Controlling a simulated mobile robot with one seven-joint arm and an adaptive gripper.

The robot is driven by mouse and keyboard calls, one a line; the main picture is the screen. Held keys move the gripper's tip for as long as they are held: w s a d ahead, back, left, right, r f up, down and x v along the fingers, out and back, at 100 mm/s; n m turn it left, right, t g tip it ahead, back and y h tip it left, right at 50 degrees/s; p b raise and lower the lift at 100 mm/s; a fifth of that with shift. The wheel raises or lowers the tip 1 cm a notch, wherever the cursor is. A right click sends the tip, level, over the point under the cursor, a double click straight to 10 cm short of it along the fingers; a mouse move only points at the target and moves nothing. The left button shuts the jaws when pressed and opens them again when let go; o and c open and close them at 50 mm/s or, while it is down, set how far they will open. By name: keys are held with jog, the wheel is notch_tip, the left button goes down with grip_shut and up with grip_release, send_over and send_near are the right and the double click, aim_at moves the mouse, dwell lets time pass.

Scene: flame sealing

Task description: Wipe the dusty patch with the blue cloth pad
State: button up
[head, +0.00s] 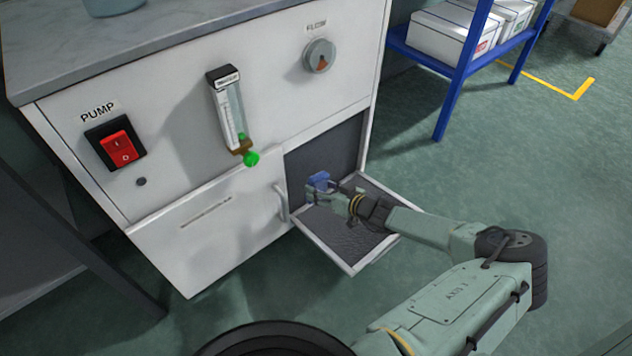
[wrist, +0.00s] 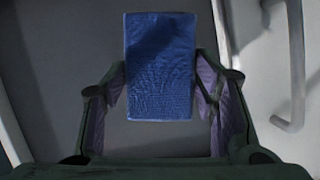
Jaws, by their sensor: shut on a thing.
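The blue cloth pad (head: 319,179) is at the end of my gripper (head: 322,190), just in front of the open compartment (head: 340,150) at the cabinet's lower right. In the wrist view the blue pad (wrist: 160,65) is a flat rectangle between my two fingers, which are shut on it. It extends beyond the fingertips toward the top of that view. I cannot make out a distinct dusty patch in either view. The grey surface beyond the pad looks plain in the wrist view, and the pad hides part of it.
The compartment's flap (head: 335,235) is folded down below my gripper, with a pale rim and a handle (wrist: 296,70) beside it. The cabinet front carries a red pump switch (head: 119,149), a flowmeter (head: 230,112) and a flow knob (head: 319,56). A blue shelf (head: 455,95) stands at the right.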

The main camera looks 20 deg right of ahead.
jog(key=shift+s+d, duration=0.1)
jog(key=shift+s, duration=0.3)
jog(key=shift+s, duration=0.1)
jog(key=s, duration=0.1)
jog(key=s+d+p, duration=0.1)
jog(key=shift+s, duration=0.3)
